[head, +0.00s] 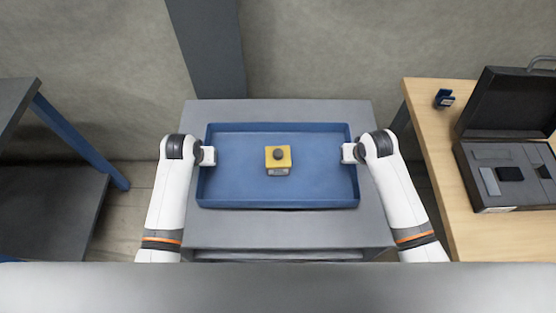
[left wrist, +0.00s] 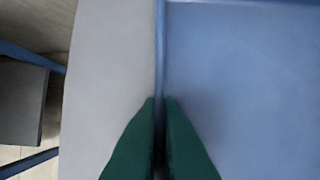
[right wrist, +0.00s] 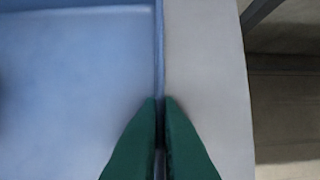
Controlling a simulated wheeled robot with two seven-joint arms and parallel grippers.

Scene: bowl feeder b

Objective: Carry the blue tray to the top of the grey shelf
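The blue tray (head: 230,185) lies flat on a grey stand (head: 290,233) in the middle of the head view. My left gripper (head: 209,156) is at the tray's left wall. In the left wrist view its green fingertips (left wrist: 160,100) are close together on both sides of that wall. My right gripper (head: 347,153) is at the right wall. In the right wrist view its green fingertips (right wrist: 161,100) pinch that wall the same way. A grey shelf (head: 50,212) with blue posts stands at the far left, its top (head: 14,105) partly out of view.
A yellow block with a dark round knob (head: 278,158) sits inside the tray near its middle. A dark post (head: 210,50) rises behind the stand.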

